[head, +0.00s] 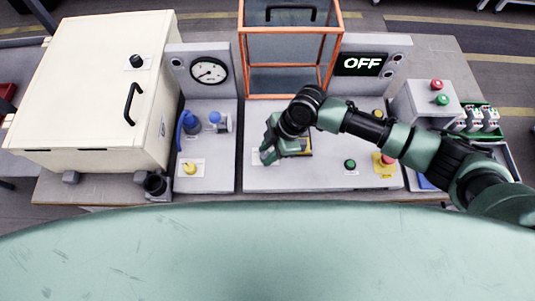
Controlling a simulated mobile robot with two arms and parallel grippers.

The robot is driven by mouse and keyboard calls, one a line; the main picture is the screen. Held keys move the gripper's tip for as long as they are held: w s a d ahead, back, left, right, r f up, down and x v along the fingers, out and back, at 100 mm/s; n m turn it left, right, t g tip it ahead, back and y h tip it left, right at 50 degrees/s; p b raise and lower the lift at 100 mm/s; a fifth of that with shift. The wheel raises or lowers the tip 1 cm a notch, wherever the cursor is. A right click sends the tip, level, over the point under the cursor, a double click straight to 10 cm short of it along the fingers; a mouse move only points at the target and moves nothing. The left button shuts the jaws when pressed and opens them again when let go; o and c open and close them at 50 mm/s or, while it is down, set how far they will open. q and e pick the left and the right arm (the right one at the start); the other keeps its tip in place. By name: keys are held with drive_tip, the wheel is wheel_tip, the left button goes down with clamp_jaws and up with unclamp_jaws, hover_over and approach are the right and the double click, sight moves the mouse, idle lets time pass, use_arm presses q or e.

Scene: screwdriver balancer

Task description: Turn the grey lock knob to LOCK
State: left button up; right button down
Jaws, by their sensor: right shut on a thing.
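My right gripper (270,150) reaches in from the right and points down at the left part of the grey control panel (320,180). It is shut on the grey lock knob, of which only a little grey shows at the fingertips. A pale label plate lies under it. The fingers and wrist hide most of the knob, so I cannot tell which way it points. My left gripper is not in view.
A green button (350,164) and a red button on a yellow base (385,162) sit right of the gripper. Behind stand an orange-framed clear enclosure (290,97) and a display reading OFF (362,64). A cream cabinet (90,90) and a dial gauge (209,72) are left.

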drive_tip(key=n+b, duration=0.1)
drive_tip(key=n, duration=0.1)
drive_tip(key=n+g+b, duration=0.1)
drive_tip(key=b, duration=0.1)
drive_tip(key=shift+w+a+f+n+h, duration=0.1)
drive_tip(key=shift+w+f+n+h, duration=0.1)
drive_tip(key=shift+n+h, duration=0.15)
drive_tip(key=n+g+b, duration=0.1)
drive_tip(key=n+b, duration=0.2)
drive_tip(key=shift+n+g+h, duration=0.3)
drive_tip(key=shift+n+h, duration=0.05)
drive_tip(key=n+b, duration=0.1)
drive_tip(key=n+h+b, duration=0.1)
drive_tip(key=n, duration=0.1)
drive_tip(key=shift+w+a+r+g, duration=0.1)
drive_tip(key=shift+a+g, duration=0.05)
drive_tip(key=shift+g, duration=0.15)
drive_tip(key=shift+r+n+h+b, duration=0.1)
drive_tip(key=shift+n+h+b, duration=0.3)
drive_tip(key=shift+n+b, duration=0.55)
drive_tip(key=shift+n, duration=0.25)
drive_tip(key=c, duration=1.1)
unclamp_jaws()
